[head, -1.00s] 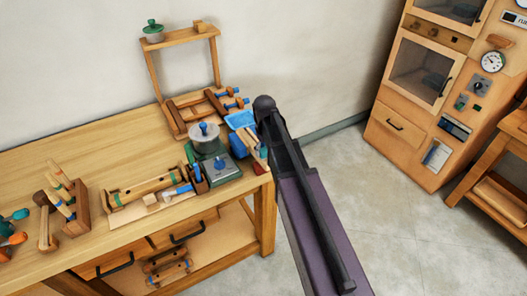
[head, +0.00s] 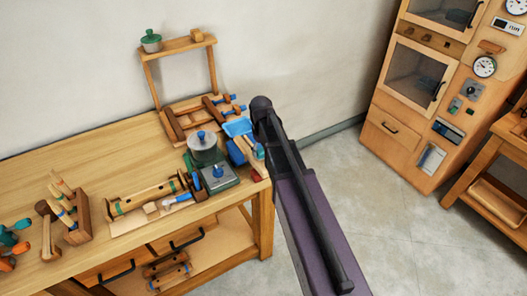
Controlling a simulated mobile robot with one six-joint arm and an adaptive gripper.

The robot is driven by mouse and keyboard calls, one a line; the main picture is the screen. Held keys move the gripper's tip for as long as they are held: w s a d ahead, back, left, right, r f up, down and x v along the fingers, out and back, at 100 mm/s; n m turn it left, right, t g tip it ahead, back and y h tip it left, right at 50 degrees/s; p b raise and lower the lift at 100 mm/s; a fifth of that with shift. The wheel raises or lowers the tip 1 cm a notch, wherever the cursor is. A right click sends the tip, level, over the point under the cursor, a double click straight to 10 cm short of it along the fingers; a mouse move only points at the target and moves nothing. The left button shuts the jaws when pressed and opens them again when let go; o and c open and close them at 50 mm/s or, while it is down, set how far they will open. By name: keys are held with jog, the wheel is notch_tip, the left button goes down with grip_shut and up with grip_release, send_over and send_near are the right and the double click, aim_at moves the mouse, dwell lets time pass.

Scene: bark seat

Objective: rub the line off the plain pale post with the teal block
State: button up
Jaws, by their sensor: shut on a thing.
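My dark purple arm (head: 318,220) rises from the bottom of the head view to a rounded dark joint (head: 261,104) beside the right end of the bench. My gripper does not show; it is out of view or hidden behind the arm. I cannot make out the teal block or the plain pale post with its line among the things in view.
The wooden bench (head: 105,150) carries a grey pot (head: 203,150), a green-grey box (head: 221,185), a blue tray (head: 237,127), a tool rack (head: 85,215) and a wooden stand (head: 178,47). A wooden cabinet (head: 400,115) stands right. Floor (head: 365,215) between is clear.

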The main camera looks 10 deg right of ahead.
jog(key=shift+w+r+p, duration=0.1)
jog(key=shift+r+p, duration=0.9)
jog(key=shift+r, duration=0.25)
